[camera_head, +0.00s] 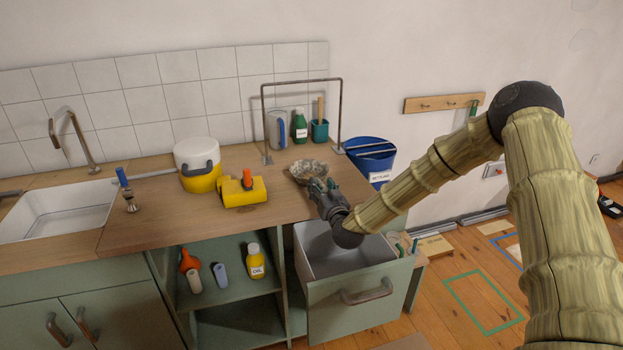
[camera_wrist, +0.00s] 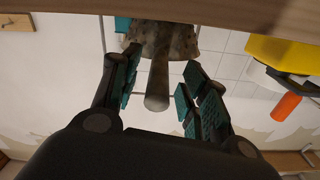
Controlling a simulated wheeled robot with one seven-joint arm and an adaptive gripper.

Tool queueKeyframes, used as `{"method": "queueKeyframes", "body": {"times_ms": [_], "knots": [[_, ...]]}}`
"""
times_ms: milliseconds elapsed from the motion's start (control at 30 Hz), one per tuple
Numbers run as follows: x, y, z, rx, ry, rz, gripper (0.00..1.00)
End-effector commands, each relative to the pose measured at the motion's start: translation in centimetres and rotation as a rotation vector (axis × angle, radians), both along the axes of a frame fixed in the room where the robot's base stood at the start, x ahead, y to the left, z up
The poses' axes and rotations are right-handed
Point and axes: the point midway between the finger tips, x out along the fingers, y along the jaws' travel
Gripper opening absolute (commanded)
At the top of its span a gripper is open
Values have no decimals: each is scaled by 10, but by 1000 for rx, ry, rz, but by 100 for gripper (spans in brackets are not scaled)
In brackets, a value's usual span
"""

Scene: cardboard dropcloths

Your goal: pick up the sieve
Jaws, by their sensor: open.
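The sieve (camera_head: 309,170) is a mottled grey-brown bowl near the right end of the wooden worktop (camera_head: 150,222). In the wrist view its bowl (camera_wrist: 165,40) is at the top, and its short rounded handle points toward my palm. My gripper (camera_head: 322,187) is right at the front of the sieve, above the open drawer. Its teal-padded fingers are open, one on each side of the handle, with gaps visible on both sides. In the head view my gripper hides the handle.
The open drawer (camera_head: 375,297) is below my gripper. A yellow tool (camera_head: 243,192) and yellow-white pot (camera_head: 197,165) stand left of the sieve. A metal frame (camera_head: 300,82), jug (camera_head: 277,130), green bottle (camera_head: 299,128) and teal cup (camera_head: 319,131) are behind. A blue bucket (camera_head: 372,160) is right.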

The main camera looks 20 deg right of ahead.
Motion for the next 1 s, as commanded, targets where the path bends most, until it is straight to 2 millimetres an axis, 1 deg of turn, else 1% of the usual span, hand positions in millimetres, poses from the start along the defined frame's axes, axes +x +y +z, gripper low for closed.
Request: {"method": "queueKeyframes", "body": {"times_ms": [133,267,567,667,800,833,1000], "knots": [[17,-1,-2,-1,0,0,44],[28,-1,-2,0,0,2,44],[31,0,-3,0,0,2,44],[31,0,-3,0,0,2,28],[31,0,-3,0,0,2,2],[31,0,-3,0,0,2,0],[31,0,-2,0,-1,2,0]]}}
